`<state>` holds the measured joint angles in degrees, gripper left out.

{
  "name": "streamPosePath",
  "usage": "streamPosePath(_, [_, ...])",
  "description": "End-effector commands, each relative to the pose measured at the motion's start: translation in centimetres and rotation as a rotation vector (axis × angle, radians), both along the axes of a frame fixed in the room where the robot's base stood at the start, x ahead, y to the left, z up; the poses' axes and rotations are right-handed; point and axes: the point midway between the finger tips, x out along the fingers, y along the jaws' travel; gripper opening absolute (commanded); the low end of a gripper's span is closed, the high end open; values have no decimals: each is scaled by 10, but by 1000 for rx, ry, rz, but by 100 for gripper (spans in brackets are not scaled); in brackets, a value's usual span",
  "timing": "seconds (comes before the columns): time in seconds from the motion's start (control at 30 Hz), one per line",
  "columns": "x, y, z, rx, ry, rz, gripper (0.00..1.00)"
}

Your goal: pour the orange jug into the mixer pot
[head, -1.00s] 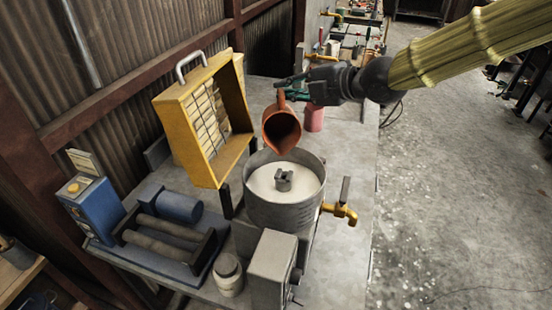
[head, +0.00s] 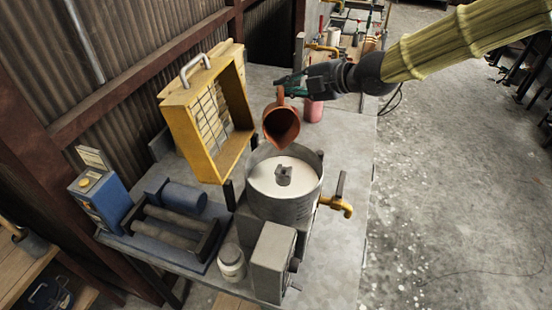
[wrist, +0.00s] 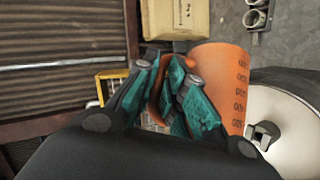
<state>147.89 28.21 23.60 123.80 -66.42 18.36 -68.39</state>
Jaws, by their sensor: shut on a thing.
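The orange jug (head: 281,125) is held tilted in the head view, its open mouth and spout facing down toward the mixer pot. My gripper (head: 287,86) is shut on the jug's handle, above and behind the pot. In the wrist view, my gripper's teal fingers (wrist: 177,95) close around the handle, and the jug's marked side (wrist: 222,80) shows to the right. The grey metal mixer pot (head: 285,207) stands below the jug, with pale material and a central hub inside. It also shows at the right of the wrist view (wrist: 298,100). No stream from the spout is visible.
A yellow framed box (head: 184,140) stands left of the pot. A blue roller machine (head: 165,225), a small jar (head: 231,262) and a grey box (head: 273,262) are at the front. A brass tap (head: 338,205) juts right. A pink cylinder (head: 313,109) stands behind. Open floor lies right.

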Motion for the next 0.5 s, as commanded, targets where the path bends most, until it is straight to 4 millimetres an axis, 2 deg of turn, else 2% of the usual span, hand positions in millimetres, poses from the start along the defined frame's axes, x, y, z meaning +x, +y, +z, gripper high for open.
streamPosePath(0.03, [1, 0, 5, 0, 9, 0, 0])
streamPosePath(0.5, [7, 2, 0, -3, 101, 5, 0])
